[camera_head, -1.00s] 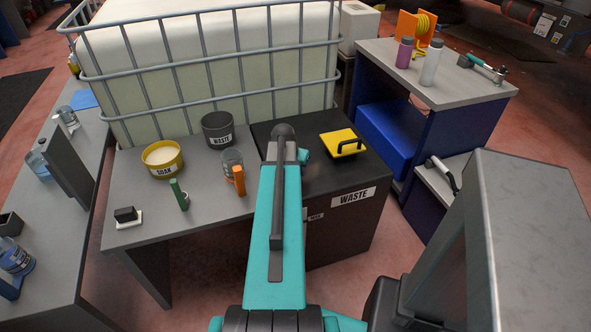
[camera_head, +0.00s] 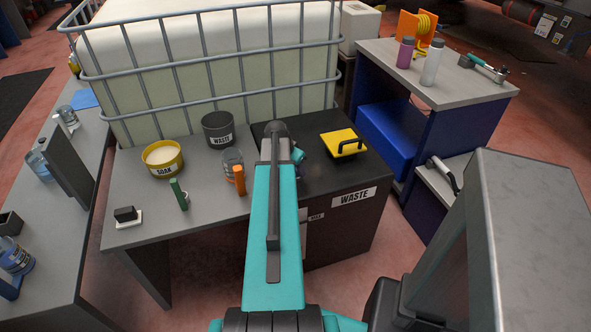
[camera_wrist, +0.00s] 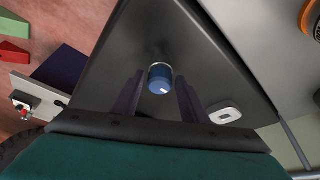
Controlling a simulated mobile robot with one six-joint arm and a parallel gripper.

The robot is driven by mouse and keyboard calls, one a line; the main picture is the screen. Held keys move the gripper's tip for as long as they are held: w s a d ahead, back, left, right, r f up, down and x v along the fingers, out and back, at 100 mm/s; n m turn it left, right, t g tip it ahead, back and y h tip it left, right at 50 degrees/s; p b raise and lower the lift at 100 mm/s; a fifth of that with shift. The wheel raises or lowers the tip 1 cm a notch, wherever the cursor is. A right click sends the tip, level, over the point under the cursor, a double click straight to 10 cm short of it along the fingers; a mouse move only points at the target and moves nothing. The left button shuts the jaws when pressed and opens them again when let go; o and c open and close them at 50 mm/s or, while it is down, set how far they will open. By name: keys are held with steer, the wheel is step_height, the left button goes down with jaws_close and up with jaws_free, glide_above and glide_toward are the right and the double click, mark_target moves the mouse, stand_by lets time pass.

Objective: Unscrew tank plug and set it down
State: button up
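In the wrist view a blue round cap (camera_wrist: 159,80) with a pale mark and a metal collar shows against a dark surface. It may be the tank plug, but I cannot tell for sure. My gripper (camera_wrist: 158,92) has one dark finger on each side of it, with gaps showing on both sides. I see no contact. The white caged tank (camera_head: 215,62) stands behind the bench.
The bench holds a yellow soak bowl (camera_head: 162,158), a dark waste cup (camera_head: 218,130), a glass jar (camera_head: 232,162), and green and orange-handled tools. A yellow lid (camera_head: 343,144) with a black handle lies on the waste cabinet (camera_head: 350,215). A side table (camera_head: 460,90) stands right.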

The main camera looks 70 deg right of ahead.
steer(key=shift+m, duration=0.3)
steer(key=shift+w+m+g, duration=0.1)
steer(key=shift+m+g, duration=0.2)
steer(key=shift+m, duration=0.3)
steer(key=shift+d, duration=0.1)
steer(key=shift+m+g+y+b, duration=0.3)
steer(key=shift+m+y, duration=0.1)
steer(key=shift+m, duration=0.5)
steer(key=c, duration=0.6)
